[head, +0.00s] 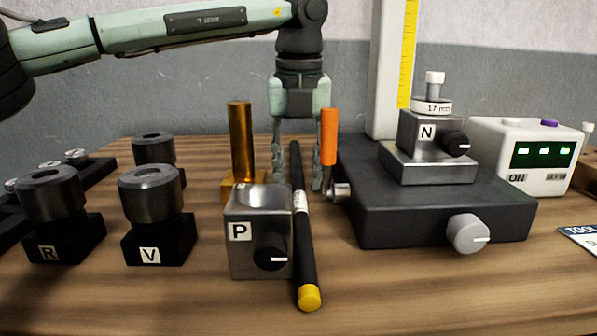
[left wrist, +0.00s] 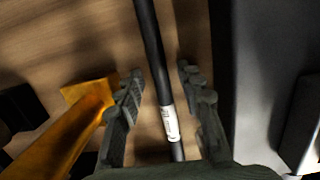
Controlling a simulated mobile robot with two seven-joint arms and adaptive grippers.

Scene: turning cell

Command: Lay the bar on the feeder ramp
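A long black bar (head: 305,245) with a yellow end cap and a white label lies on the wooden table, pointing away from me. In the left wrist view the bar (left wrist: 151,45) runs between the two fingers, with its label close to the palm. My left gripper (head: 297,183) points down over the far part of the bar. Its fingers stand open, one on each side, with gaps to the bar visible in the left wrist view (left wrist: 163,82). I cannot make out a feeder ramp in either view. My right gripper is not in view.
The block marked P (head: 258,205) stands close left of the bar, a brass post (head: 240,145) behind it. An orange-handled tool (head: 328,140) and dark grey base (head: 430,215) are to the right. Dark cylinders marked R (head: 48,195) and V (head: 152,192) stand left.

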